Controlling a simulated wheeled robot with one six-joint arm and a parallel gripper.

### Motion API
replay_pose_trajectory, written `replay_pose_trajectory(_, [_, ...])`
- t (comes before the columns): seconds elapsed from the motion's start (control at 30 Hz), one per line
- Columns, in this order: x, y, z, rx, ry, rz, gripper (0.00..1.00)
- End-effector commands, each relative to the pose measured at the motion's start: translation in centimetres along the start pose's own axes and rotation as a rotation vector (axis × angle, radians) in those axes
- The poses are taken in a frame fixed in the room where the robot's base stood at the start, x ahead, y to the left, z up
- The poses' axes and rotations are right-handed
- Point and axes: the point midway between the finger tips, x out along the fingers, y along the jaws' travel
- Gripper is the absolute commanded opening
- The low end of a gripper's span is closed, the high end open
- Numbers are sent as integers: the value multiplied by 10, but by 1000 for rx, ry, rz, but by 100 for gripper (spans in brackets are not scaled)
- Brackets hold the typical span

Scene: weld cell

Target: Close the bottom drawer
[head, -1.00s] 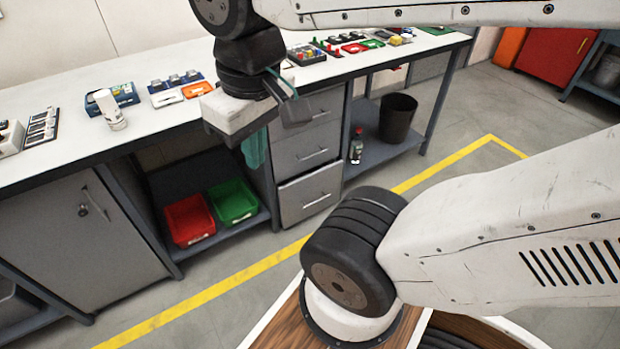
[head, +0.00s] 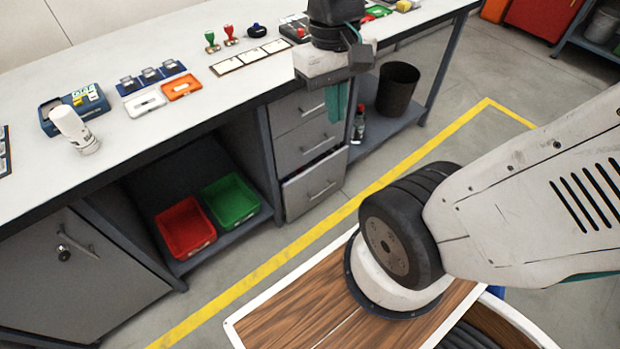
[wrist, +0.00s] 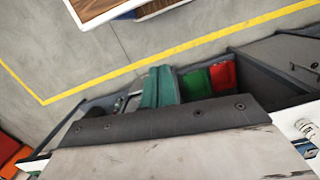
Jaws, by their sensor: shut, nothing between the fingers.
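The grey drawer unit stands under the bench. Its bottom drawer (head: 315,188) sits slightly out, with a dark gap along its top edge and a bit of coloured content showing. Its bar handle faces the aisle. The middle drawer (head: 308,142) and top drawer (head: 300,110) look flush. My gripper (head: 337,112) is shut and empty, with teal fingers pointing down. In the head view it overlaps the right side of the upper drawers, above the bottom drawer and apart from it. The teal fingers also show in the wrist view (wrist: 159,88); my wrist housing hides much of the unit there.
Red bin (head: 185,228) and green bin (head: 231,200) sit on the low shelf left of the drawers. A bottle (head: 358,127) and black bucket (head: 397,89) stand to the right. The bench top (head: 190,45) overhangs. Floor in front, with a yellow line (head: 270,262), is clear.

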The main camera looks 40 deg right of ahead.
Motion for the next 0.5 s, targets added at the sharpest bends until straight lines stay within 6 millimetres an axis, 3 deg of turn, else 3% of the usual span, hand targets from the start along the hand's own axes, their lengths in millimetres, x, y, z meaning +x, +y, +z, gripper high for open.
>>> replay_pose_trajectory(0.27, [70, 43, -68, 141, -157, 22, 0])
replay_pose_trajectory(0.5, [156, 86, -125, 273, -189, 42, 0])
